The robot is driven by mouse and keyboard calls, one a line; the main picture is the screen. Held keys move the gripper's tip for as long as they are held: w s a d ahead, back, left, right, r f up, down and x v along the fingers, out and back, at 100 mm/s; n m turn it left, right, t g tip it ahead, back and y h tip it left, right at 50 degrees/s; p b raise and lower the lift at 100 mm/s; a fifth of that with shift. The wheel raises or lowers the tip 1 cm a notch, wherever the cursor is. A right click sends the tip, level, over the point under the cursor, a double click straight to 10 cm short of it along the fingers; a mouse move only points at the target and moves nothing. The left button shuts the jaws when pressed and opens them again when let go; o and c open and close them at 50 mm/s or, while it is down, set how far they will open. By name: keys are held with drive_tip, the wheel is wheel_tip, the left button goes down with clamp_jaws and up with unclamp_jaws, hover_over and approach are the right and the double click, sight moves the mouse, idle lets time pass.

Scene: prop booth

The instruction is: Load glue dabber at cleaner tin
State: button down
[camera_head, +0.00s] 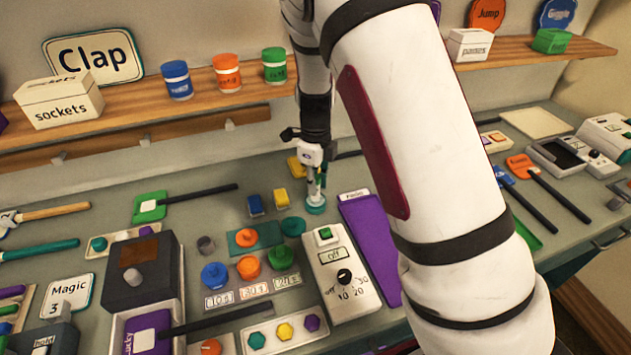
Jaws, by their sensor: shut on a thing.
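My gripper (315,192) points down over the back middle of the bench. It is shut on a slim thing with some teal on it, perhaps the glue dabber; its shape is mostly hidden by the fingers. A small round teal pot (316,207) sits directly below the fingertips, perhaps the cleaner tin. Its label is too small to read. I cannot tell whether the held thing touches it or is inside it.
A teal round piece (292,227) and a dial box (341,272) stand in front of the gripper. Blue (255,206) and yellow (281,198) blocks lie to its left, a purple panel (372,245) to its right. The shelf (130,113) holds jars. My arm hides the centre right.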

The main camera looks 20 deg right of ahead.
idle(0.4)
drive_tip(key=shift+r+p, duration=1.4)
drive_tip(key=shift+r, duration=2.1)
drive_tip(key=n, duration=0.4)
drive_tip(key=shift+f, duration=0.4)
drive_tip(key=n, duration=0.3)
drive_tip(key=shift+f, duration=0.3)
drive_tip(key=n, duration=0.3)
drive_tip(key=f+n, duration=0.1)
drive_tip(key=n, duration=0.3)
drive_tip(key=shift+s, duration=0.1)
drive_tip(key=n, duration=0.3)
drive_tip(key=f+n, duration=0.1)
drive_tip(key=n, duration=0.2)
drive_tip(key=shift+s+f+n, duration=0.1)
drive_tip(key=shift+n, duration=0.2)
drive_tip(key=n, duration=0.3)
drive_tip(key=f+n, duration=0.1)
drive_tip(key=n, duration=0.2)
